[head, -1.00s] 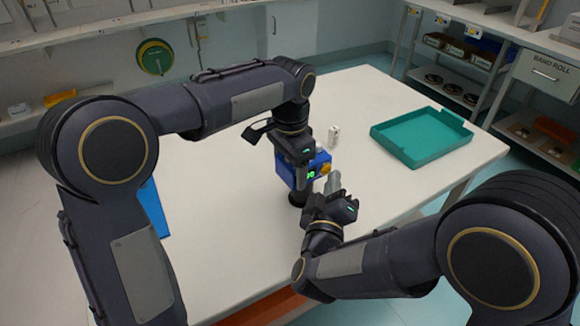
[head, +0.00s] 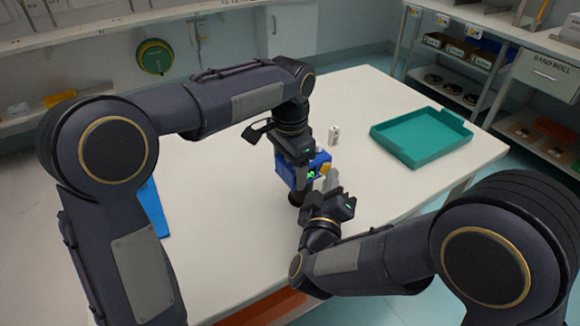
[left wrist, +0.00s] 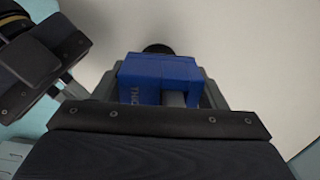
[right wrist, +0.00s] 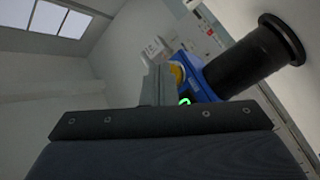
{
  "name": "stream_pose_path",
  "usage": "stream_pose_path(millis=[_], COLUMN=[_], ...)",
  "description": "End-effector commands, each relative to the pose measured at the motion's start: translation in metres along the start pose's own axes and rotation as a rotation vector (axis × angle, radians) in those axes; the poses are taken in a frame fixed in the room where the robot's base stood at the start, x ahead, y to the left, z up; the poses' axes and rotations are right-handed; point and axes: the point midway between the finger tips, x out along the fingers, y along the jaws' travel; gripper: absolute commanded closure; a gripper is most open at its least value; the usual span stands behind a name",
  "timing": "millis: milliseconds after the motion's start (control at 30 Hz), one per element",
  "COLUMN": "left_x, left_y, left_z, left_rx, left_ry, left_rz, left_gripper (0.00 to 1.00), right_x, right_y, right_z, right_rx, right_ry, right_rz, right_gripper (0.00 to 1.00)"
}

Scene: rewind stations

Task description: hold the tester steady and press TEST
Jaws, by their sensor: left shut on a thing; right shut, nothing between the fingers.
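The tester is a blue box (head: 318,161) with a yellow part (head: 326,168) and a lit green display (head: 311,174) on its front, above a black round foot (head: 296,199). My left gripper (head: 303,163) is shut on it; the left wrist view shows grey fingers on both sides of the blue body (left wrist: 160,72). My right gripper (head: 331,178) is shut and empty, its fingertips close in front of the yellow part. In the right wrist view the fingertips (right wrist: 158,82) partly overlap the yellow part (right wrist: 177,74); I cannot tell whether they touch. No TEST label is readable.
A small white cylinder (head: 333,134) stands on the table behind the tester. A teal tray (head: 421,137) lies at the right, and a blue flat item (head: 153,207) lies at the left. The white table (head: 225,240) is mostly clear.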

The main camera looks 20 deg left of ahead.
Motion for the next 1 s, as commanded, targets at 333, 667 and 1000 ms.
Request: stream_pose_path(millis=[333,667,1000], left_x=[-0.001,0.0,0.0], left_y=[0.002,0.002,0.001], left_z=[0.0,0.0,0.0], left_rx=[0.004,0.004,0.002], left_ry=[0.0,0.001,0.001], left_rz=[0.003,0.002,0.001], left_gripper=[0.67,0.67,0.67], right_x=[0.001,-0.006,-0.012], right_y=[0.0,0.004,0.009], right_z=[-0.002,0.002,0.007], right_rx=[0.001,0.001,0.0], right_ry=[0.002,0.003,0.002], right_rz=[0.0,0.0,-0.001], right_gripper=[1.0,1.0,1.0])
